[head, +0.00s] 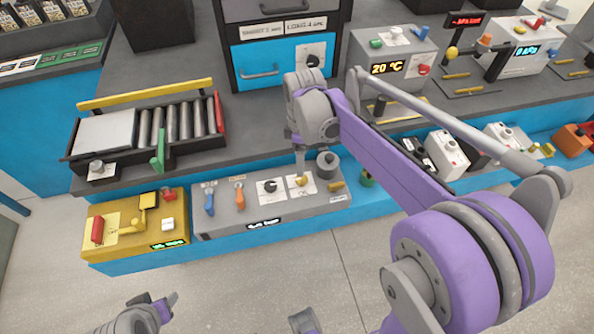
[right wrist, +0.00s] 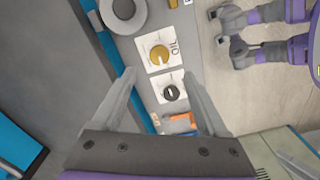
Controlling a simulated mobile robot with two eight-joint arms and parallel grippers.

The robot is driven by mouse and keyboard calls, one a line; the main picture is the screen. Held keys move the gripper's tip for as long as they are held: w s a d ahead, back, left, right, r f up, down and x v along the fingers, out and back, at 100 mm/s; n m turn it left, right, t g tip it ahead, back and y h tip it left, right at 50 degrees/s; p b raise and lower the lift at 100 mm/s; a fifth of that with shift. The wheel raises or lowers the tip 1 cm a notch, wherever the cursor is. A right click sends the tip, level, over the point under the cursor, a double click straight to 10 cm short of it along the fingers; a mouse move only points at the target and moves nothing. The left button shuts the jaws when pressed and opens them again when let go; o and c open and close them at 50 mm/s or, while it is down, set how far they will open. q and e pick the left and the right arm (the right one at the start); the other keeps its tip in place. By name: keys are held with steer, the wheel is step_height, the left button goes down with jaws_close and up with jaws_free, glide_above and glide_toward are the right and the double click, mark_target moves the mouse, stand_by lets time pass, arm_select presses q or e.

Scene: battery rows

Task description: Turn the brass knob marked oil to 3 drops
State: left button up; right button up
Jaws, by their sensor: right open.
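The brass knob (head: 300,181) sits on a white plate on the grey control panel (head: 335,205). In the right wrist view the brass knob (right wrist: 160,54) shows from above, on its white plate marked OIL. The finer marks around it are too small to read. My right gripper (right wrist: 160,74) is open and empty, with its fingers spread on either side of the view below the knob. In the head view my right gripper (head: 300,165) is just above the knob, and its fingers partly hide the plate. My left gripper (head: 165,303) is low at the bottom left, away from the panel; its jaws are unclear.
Beside the brass knob is a black knob (head: 269,186) on its own white plate. Blue (head: 209,201) and orange (head: 239,195) levers stand further left. A grey round post (head: 327,164) stands close on the right. A yellow box (head: 130,228) adjoins the panel. The floor in front is clear.

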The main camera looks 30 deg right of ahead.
mark_target(301, 181)
step_height(301, 181, down, 9)
steer(key=shift+w+r+b, duration=0.1)
steer(key=shift+b, duration=0.3)
jaws_close()
